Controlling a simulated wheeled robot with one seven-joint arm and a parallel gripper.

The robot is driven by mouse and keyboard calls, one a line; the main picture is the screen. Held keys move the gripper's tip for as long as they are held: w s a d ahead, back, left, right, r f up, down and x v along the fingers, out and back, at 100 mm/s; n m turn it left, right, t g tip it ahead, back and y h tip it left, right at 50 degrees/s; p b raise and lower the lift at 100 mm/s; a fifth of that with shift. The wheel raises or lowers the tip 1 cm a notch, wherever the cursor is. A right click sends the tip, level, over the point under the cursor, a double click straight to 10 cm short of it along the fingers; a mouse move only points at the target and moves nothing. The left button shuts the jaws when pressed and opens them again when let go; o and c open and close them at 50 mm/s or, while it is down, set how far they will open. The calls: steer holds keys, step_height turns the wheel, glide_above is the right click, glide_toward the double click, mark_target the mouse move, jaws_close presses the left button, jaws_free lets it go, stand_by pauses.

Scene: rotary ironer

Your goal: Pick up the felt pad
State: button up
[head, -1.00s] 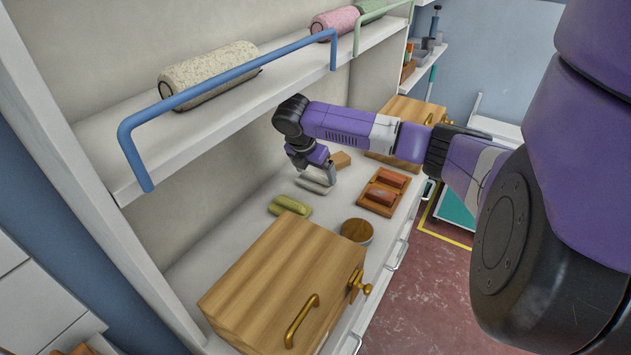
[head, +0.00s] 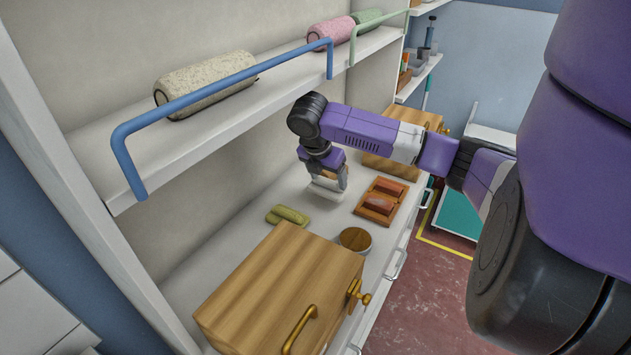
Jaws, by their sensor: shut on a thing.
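My gripper (head: 327,187) is at the back of the white counter, pointing down, in the head view. Its pale jaws are shut on a small tan block, which I take to be the felt pad (head: 328,178). The jaws and wrist hide most of the pad. I cannot tell whether it still touches the counter.
A green piece (head: 288,214) lies left of the gripper. A wooden tray (head: 363,211) with reddish blocks is to the right. A round wood-topped pot (head: 356,239) and a wooden box (head: 275,280) stand nearer. A railed shelf (head: 215,115) hangs above.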

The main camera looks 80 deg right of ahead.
steer(key=s+a+r+b, duration=0.1)
steer(key=s+r, duration=0.3)
steer(key=s, duration=0.4)
steer(key=shift+s+a+r, duration=0.3)
steer(key=shift+a+r, duration=0.05)
steer(key=shift+a, duration=0.5)
